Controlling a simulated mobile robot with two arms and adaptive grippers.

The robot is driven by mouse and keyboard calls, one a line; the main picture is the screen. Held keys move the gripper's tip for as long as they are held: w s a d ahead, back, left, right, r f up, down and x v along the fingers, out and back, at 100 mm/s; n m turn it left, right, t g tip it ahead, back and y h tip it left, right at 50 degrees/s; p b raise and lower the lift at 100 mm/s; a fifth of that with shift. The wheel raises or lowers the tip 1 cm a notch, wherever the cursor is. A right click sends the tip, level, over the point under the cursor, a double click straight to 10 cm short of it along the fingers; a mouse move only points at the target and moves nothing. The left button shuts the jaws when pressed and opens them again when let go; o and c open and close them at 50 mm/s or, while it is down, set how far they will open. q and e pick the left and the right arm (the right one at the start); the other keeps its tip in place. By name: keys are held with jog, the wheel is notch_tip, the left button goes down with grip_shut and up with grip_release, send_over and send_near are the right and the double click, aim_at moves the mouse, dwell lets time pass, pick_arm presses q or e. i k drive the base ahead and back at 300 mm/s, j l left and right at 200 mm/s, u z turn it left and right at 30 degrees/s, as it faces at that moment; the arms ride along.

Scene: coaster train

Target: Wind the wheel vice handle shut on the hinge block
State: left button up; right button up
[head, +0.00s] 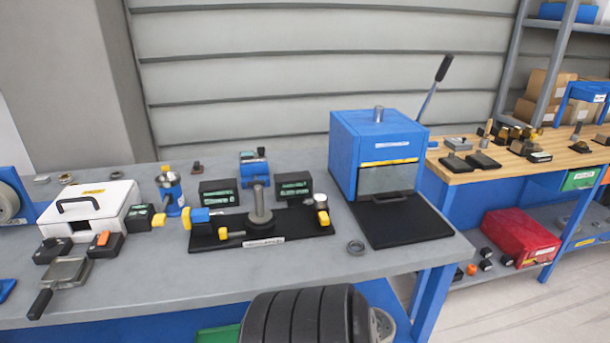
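A black base plate fixture (290,228) lies on the grey bench and looks like the wheel vice. A grey upright post on a round foot (260,212) stands at its middle. A blue block with a yellow end (200,216) is at its left, and a yellow-tipped rod (230,234) lies at its front left. A grey cylinder with a yellow band (321,206) is at its right. A small blue device (254,170) stands behind. I cannot tell which part is the handle or the hinge block, or whether the jaws touch anything. Neither gripper is in view.
A blue box machine with a lever (375,138) stands right of the fixture on a black mat (400,228). A white case (90,210) and blue-and-grey device (171,192) are left. A black ribbed cylinder (300,318) is in front below.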

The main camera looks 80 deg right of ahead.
aim_at(255, 180)
jog(key=z, duration=2.25)
jog(key=i+z, duration=0.1)
